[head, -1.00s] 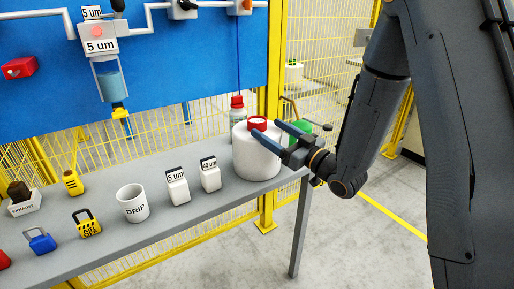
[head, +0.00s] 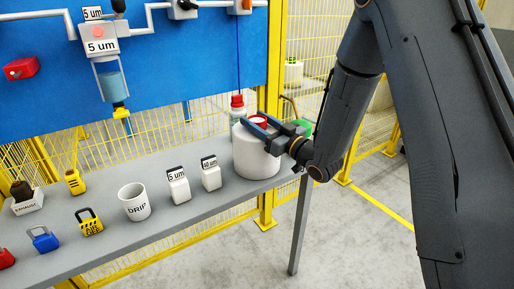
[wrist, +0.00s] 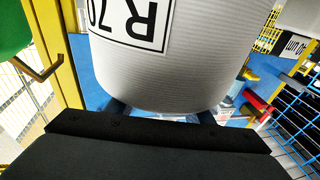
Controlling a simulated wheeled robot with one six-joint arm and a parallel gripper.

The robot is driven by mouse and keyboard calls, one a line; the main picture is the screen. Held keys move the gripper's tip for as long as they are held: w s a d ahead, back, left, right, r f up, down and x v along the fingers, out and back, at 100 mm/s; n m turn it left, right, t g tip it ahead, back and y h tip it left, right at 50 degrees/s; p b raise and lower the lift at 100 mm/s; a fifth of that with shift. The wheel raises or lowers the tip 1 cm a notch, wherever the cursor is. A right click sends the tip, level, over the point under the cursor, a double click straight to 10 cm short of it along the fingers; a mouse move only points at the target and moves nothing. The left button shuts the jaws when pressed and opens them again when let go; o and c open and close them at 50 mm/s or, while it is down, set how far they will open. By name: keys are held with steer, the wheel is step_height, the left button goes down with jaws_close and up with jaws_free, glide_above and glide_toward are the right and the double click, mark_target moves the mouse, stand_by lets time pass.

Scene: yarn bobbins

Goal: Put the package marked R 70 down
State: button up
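The package marked R 70 is a white cylinder (head: 256,158) with a red core (head: 259,121) at its top, upright on the right end of the grey table (head: 222,200). Its R 70 label (wrist: 130,22) appears upside down in the wrist view. My gripper (head: 250,120) is at the top of the package, reaching in from the right. Its two fingers look apart, one on each side of the red core. Whether they touch the core is not clear. In the wrist view the package hides most of the fingers.
Two small white containers, 5 um (head: 179,187) and 40 um (head: 210,174), stand left of the package. A yellow post (head: 273,60) rises close behind the package.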

jaws_close()
steer(key=shift+r, duration=0.15)
